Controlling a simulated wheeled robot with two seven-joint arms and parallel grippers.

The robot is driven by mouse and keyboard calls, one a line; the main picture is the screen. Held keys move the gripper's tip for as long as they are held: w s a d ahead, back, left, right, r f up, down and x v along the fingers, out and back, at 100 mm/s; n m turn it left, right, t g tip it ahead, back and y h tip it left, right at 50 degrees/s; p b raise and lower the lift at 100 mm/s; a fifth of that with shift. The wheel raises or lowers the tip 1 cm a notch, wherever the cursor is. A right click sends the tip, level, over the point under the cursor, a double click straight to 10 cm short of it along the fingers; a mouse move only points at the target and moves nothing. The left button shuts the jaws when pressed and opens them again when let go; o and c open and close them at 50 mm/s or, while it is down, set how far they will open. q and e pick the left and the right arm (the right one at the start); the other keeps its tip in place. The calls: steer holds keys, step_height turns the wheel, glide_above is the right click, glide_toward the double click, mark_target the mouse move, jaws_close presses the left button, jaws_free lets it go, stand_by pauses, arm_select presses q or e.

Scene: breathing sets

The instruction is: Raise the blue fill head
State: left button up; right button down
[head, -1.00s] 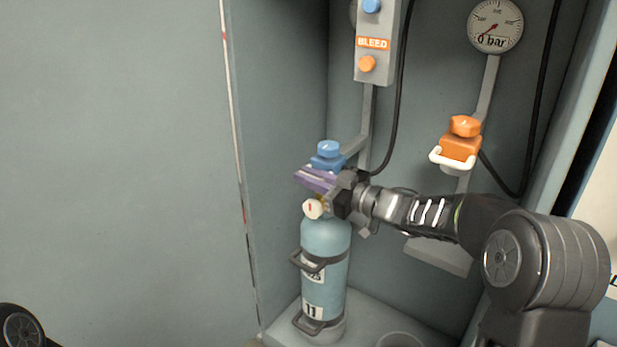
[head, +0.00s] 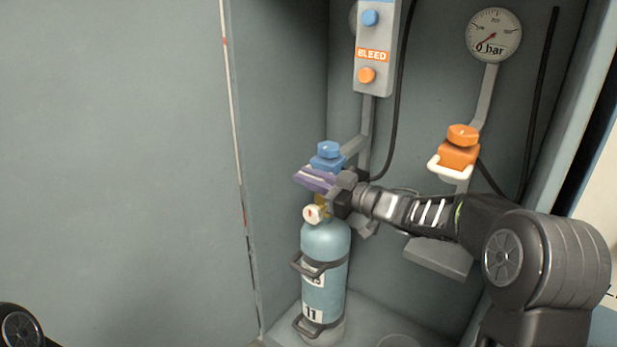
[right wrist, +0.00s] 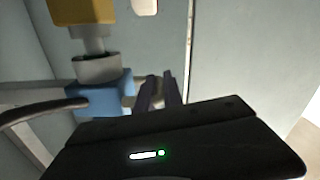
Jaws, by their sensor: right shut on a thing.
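The blue fill head (head: 327,158) sits above the light-blue cylinder (head: 325,242) in the head view. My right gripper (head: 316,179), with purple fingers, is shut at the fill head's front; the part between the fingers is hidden. A grey collar (right wrist: 97,68) and stem lie between the blue block and the yellow valve (right wrist: 82,11). I cannot tell whether the collar still encloses the stem. My left gripper is out of view.
An orange fill head (head: 458,153) with a white handle hangs to the right, below a gauge (head: 493,36) reading about zero. The BLEED panel (head: 374,80) is above. Black hoses run down the back. The cabinet's left wall (head: 280,120) is close to the cylinder.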

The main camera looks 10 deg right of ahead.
step_height(320, 180, up, 3)
steer(key=shift+r+p, duration=0.2)
steer(key=shift+p, duration=0.55)
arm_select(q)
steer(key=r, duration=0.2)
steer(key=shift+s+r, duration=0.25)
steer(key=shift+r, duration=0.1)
arm_select(e)
steer(key=c, duration=1.5)
jaws_free()
steer(key=shift+f, duration=0.15)
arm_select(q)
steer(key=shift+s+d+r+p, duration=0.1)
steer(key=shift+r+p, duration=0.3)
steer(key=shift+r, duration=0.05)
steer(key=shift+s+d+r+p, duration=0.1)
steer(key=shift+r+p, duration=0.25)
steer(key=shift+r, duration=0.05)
arm_select(e)
steer(key=v, duration=0.7)
steer(key=shift+s+d, duration=0.25)
steer(key=shift+s, duration=0.05)
